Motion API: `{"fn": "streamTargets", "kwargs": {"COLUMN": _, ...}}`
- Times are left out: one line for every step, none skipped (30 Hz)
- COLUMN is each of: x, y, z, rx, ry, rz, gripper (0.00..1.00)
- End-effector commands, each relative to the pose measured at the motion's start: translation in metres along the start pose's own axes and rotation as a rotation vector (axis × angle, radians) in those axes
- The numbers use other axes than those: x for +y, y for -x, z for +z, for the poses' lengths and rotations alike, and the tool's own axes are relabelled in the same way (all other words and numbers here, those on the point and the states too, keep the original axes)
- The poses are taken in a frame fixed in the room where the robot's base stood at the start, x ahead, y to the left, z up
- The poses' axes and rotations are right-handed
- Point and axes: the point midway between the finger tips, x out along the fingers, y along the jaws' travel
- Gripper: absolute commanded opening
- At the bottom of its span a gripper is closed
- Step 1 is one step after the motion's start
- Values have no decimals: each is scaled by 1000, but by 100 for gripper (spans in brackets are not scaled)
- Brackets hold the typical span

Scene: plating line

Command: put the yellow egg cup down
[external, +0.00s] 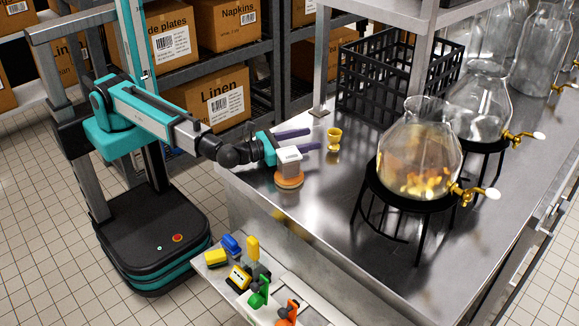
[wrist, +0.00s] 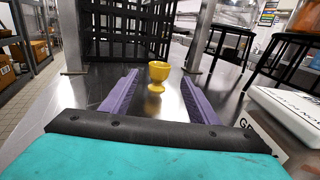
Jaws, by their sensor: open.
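The yellow egg cup (external: 334,139) stands upright on the steel table (external: 300,220), just beyond the ends of my gripper's fingers. In the wrist view the egg cup (wrist: 157,76) shows ahead, between the lines of the two purple fingers and apart from both. My gripper (external: 318,140) is open and empty, low over the table; its fingers also show spread apart in the wrist view (wrist: 160,90).
A white box on an orange round base (external: 289,168) is close beside my gripper. A black crate (external: 375,85) stands behind the cup. A glass dispenser (external: 415,150) on a black stand is to the right.

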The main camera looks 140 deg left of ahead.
Motion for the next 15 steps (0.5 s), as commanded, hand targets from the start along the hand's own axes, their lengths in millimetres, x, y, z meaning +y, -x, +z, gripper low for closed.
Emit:
{"fn": "streamTargets", "kwargs": {"x": 1, "y": 7, "z": 0, "rx": 0, "ry": 0, "rz": 0, "gripper": 55}}
{"fn": "streamTargets", "kwargs": {"x": 1, "y": 10, "z": 0, "rx": 0, "ry": 0, "rz": 0, "gripper": 55}}
{"fn": "streamTargets", "kwargs": {"x": 1, "y": 13, "z": 0, "rx": 0, "ry": 0, "rz": -1, "gripper": 55}}
{"fn": "streamTargets", "kwargs": {"x": 0, "y": 14, "z": 0, "rx": 0, "ry": 0, "rz": -1, "gripper": 55}}
{"fn": "streamTargets", "kwargs": {"x": 0, "y": 16, "z": 0, "rx": 0, "ry": 0, "rz": -1, "gripper": 55}}
{"fn": "streamTargets", "kwargs": {"x": 0, "y": 17, "z": 0, "rx": 0, "ry": 0, "rz": -1, "gripper": 55}}
{"fn": "streamTargets", "kwargs": {"x": 0, "y": 18, "z": 0, "rx": 0, "ry": 0, "rz": 0, "gripper": 55}}
{"fn": "streamTargets", "kwargs": {"x": 0, "y": 19, "z": 0, "rx": 0, "ry": 0, "rz": 0, "gripper": 55}}
{"fn": "streamTargets", "kwargs": {"x": 0, "y": 19, "z": 0, "rx": 0, "ry": 0, "rz": 0, "gripper": 55}}
{"fn": "streamTargets", "kwargs": {"x": 0, "y": 19, "z": 0, "rx": 0, "ry": 0, "rz": 1, "gripper": 55}}
{"fn": "streamTargets", "kwargs": {"x": 0, "y": 19, "z": 0, "rx": 0, "ry": 0, "rz": 1, "gripper": 55}}
{"fn": "streamTargets", "kwargs": {"x": 0, "y": 19, "z": 0, "rx": 0, "ry": 0, "rz": 1, "gripper": 55}}
{"fn": "streamTargets", "kwargs": {"x": 0, "y": 19, "z": 0, "rx": 0, "ry": 0, "rz": 1, "gripper": 55}}
{"fn": "streamTargets", "kwargs": {"x": 0, "y": 19, "z": 0, "rx": 0, "ry": 0, "rz": 1, "gripper": 55}}
{"fn": "streamTargets", "kwargs": {"x": 0, "y": 19, "z": 0, "rx": 0, "ry": 0, "rz": 1, "gripper": 55}}
